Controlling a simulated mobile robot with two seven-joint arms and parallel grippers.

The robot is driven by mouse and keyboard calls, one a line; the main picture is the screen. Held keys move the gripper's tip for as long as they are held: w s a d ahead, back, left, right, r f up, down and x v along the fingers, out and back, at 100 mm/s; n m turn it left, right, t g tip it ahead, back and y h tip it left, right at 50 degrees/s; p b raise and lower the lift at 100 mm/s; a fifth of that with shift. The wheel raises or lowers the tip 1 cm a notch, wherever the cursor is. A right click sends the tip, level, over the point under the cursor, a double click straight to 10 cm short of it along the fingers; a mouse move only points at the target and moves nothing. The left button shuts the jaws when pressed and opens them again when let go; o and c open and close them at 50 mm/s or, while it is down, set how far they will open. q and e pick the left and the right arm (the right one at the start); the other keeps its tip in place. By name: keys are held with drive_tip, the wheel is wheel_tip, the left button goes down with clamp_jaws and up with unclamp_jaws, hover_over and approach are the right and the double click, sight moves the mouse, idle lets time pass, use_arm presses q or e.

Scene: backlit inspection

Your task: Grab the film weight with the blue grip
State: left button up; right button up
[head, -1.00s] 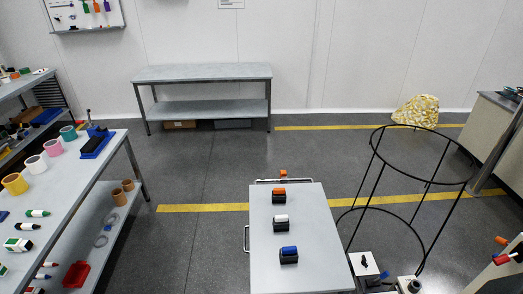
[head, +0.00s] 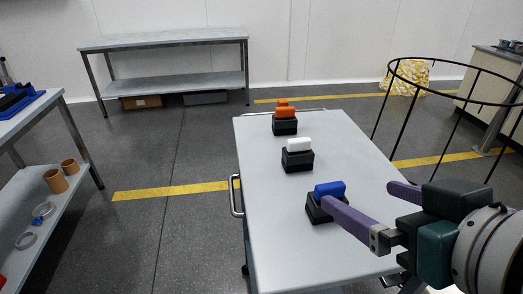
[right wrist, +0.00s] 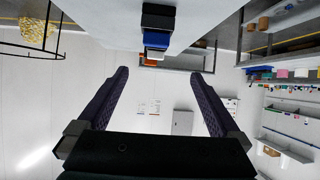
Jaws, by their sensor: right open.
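The film weight with the blue grip (head: 329,188) is a black block with a blue bar on top, on the near part of a grey-topped cart (head: 270,235). Its blue grip also shows in the right wrist view (right wrist: 156,40), near the top and beyond the fingertips. My right gripper (head: 358,196) is open, its purple fingers spread and nothing between them. In the head view one finger reaches just in front of the blue-grip weight and partly covers its block; I cannot tell whether they touch. My left gripper is not in view.
A white-grip weight (head: 298,146) and an orange-grip weight (head: 285,114) stand farther back on the cart in a row. A black wire hoop frame (head: 388,95) stands to the right. A workbench (head: 35,128) stands at the left. The cart's left near area is clear.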

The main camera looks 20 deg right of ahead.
drive_tip(key=shift+t+h, duration=0.3)
drive_tip(key=shift+t, duration=0.3)
drive_tip(key=f+b, duration=0.1)
drive_tip(key=f, duration=0.1)
drive_tip(key=f+b, duration=0.3)
drive_tip(key=f, duration=0.1)
drive_tip(key=shift+w+d+f+b, duration=0.25)
drive_tip(key=shift+w+d+b, duration=0.1)
drive_tip(key=shift+b, duration=0.05)
drive_tip(key=shift+w+f+m, duration=0.1)
drive_tip(key=shift+w+m, duration=0.1)
drive_tip(key=shift+m, duration=0.1)
drive_tip(key=b+x, duration=0.1)
drive_tip(key=x, duration=0.3)
drive_tip(key=shift+w+d, duration=0.1)
drive_tip(key=shift+w, duration=0.05)
drive_tip(key=b+x, duration=0.1)
drive_tip(key=x, duration=0.4)
drive_tip(key=shift+w+f, duration=0.1)
drive_tip(key=shift+f, duration=0.2)
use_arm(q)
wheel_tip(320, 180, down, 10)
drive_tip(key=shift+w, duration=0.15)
use_arm(e)
drive_tip(key=shift+c, duration=0.3)
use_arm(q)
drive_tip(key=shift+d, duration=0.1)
use_arm(e)
clamp_jaws()
drive_tip(key=shift+r, duration=0.1)
